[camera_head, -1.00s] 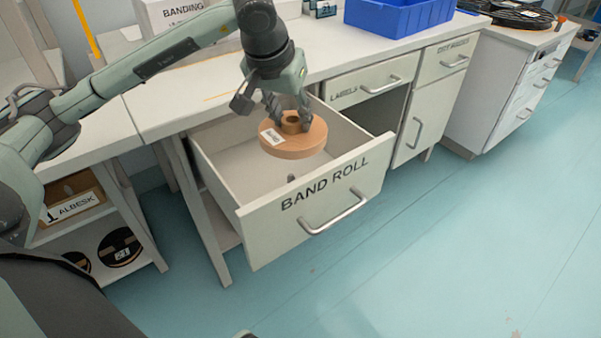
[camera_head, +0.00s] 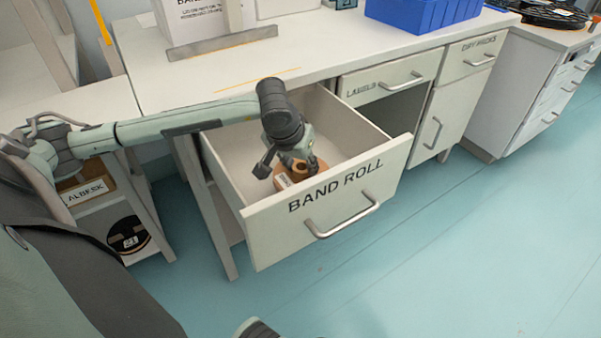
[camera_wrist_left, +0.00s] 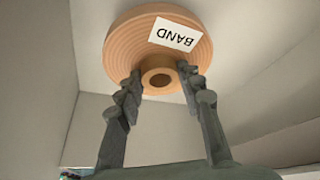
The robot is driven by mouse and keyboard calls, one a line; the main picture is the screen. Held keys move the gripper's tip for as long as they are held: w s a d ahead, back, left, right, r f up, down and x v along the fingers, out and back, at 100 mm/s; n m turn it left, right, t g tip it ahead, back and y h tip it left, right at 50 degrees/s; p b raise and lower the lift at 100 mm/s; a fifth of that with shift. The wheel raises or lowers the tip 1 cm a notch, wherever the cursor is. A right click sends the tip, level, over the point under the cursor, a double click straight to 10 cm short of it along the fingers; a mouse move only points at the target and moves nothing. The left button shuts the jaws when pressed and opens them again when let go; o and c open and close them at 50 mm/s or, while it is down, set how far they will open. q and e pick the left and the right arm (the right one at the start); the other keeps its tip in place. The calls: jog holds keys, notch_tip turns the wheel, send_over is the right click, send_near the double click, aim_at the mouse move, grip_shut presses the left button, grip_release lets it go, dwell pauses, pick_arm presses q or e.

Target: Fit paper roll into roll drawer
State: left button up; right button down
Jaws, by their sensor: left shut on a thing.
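The tan paper roll (camera_head: 284,183) with a white label is inside the open drawer marked BAND ROLL (camera_head: 262,228). In the left wrist view the roll (camera_wrist_left: 122,45) shows its label reading BAND and its raised core. My left gripper (camera_head: 302,168) is down in the drawer, its two fingers on either side of the core, and it is shut on the roll. In the head view the gripper and drawer front hide part of the roll. I cannot tell whether the roll touches the drawer floor. My right gripper is not in view.
The drawer's side walls and tall front surround the gripper closely. Above is the bench top (camera_head: 300,55) with a blue bin (camera_head: 425,14) and a white box (camera_head: 200,22). A shelf with an ALBESK box (camera_head: 85,192) stands at left. The floor at right is clear.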

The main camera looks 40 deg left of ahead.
pick_arm(q)
notch_tip(320, 180, down, 3)
jog(key=shift+r, duration=0.2)
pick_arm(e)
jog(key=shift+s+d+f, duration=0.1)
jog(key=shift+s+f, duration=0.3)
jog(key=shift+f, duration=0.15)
pick_arm(q)
jog(key=shift+f, duration=0.15)
jog(key=o, duration=1.3)
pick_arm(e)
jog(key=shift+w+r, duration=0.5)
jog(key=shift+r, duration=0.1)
